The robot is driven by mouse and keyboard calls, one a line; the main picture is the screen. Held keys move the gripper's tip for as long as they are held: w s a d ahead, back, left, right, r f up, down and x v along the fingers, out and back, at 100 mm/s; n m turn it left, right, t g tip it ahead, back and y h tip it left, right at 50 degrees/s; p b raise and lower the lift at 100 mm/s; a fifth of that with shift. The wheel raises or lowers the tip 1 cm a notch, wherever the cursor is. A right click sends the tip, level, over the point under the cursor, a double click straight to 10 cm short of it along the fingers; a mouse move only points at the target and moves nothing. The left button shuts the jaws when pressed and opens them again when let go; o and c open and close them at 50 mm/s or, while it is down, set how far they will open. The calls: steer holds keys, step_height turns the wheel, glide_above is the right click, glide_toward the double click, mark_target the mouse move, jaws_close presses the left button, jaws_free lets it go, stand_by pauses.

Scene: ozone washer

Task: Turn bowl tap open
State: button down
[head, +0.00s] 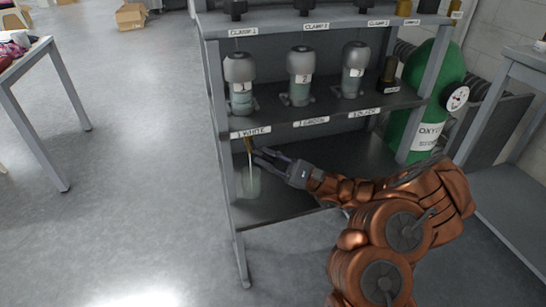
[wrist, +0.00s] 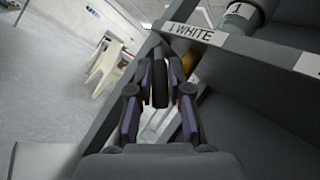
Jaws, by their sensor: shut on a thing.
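The bowl tap shows as a brass piece (head: 249,145) hanging under the shelf edge labelled "1 WHITE" in the head view. In the wrist view, brass (wrist: 188,64) shows just right of the fingers, and a dark upright part of the tap (wrist: 160,86) stands between them. My gripper (head: 259,157) reaches in from the right, just below the label; it also shows in the wrist view (wrist: 160,72). Its fingers are shut on the dark part. The exact contact is small and partly hidden by the fingers.
Numbered vessels, including vessel 1 (head: 240,85), stand on the shelf above. A pale, see-through shape (head: 250,184) is below the tap. A rack post (head: 222,150) is close on the left. A green oxygen cylinder (head: 428,100) stands right. Open floor lies left.

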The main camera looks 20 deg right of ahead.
stand_by(0.3)
steer(key=c, duration=1.4)
jaws_free()
steer(key=shift+o, duration=0.2)
steer(key=v, duration=0.7)
steer(key=shift+d+f, duration=0.2)
